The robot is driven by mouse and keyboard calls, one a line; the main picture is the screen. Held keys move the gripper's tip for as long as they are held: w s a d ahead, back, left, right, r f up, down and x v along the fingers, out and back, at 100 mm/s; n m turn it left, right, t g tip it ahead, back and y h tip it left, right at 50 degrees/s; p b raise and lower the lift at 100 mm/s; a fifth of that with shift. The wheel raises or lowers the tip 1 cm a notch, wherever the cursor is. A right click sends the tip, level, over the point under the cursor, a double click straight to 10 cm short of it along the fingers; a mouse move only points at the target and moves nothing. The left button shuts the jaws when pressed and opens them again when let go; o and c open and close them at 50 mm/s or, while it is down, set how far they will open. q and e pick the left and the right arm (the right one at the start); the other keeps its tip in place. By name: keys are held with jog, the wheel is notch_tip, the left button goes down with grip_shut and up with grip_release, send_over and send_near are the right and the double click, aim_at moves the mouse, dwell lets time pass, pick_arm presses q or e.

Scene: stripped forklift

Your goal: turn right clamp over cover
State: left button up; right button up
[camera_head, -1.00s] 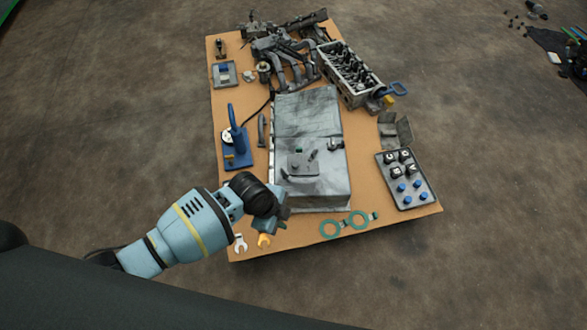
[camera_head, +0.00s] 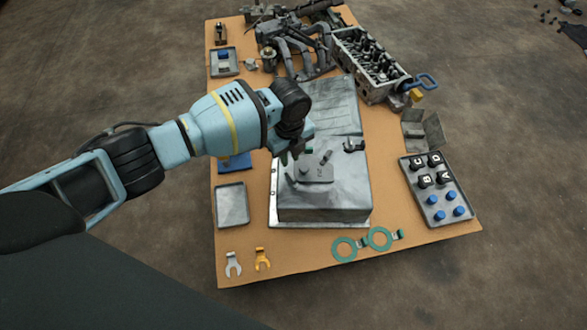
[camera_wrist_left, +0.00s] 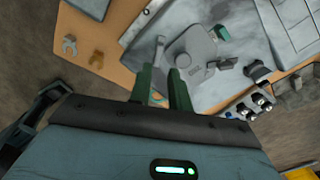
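The cover (camera_head: 314,174) is a small grey plate with a round boss, lying on the large grey metal box (camera_head: 330,205). It also shows in the wrist view (camera_wrist_left: 195,52). A small upright clamp (camera_head: 326,157) stands at the cover's right side in the head view. In the wrist view, one clamp (camera_wrist_left: 159,50) stands beside the cover's left edge and a darker one (camera_wrist_left: 226,65) at its right. My left gripper (camera_head: 290,157) is just above the cover's left edge. Its green fingers (camera_wrist_left: 163,78) are apart, with nothing seen between them. My right gripper is out of view.
A black bracket (camera_head: 354,146) rises from the box right of the cover. A knob tray (camera_head: 437,190) is at the right, and an engine block (camera_head: 367,62) behind. My left forearm covers part of the blue tool (camera_head: 235,163).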

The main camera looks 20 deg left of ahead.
aim_at(290, 174)
pick_arm(q)
jog(key=shift+s+f, duration=0.1)
jog(key=shift+f, duration=0.1)
notch_tip(290, 174, down, 6)
jog(key=b, duration=0.3)
jog(key=shift+f, duration=0.6)
jog(key=shift+f+b, duration=0.1)
jog(key=shift+b, duration=0.2)
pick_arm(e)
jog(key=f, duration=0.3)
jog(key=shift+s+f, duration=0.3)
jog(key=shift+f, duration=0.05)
pick_arm(q)
grip_shut()
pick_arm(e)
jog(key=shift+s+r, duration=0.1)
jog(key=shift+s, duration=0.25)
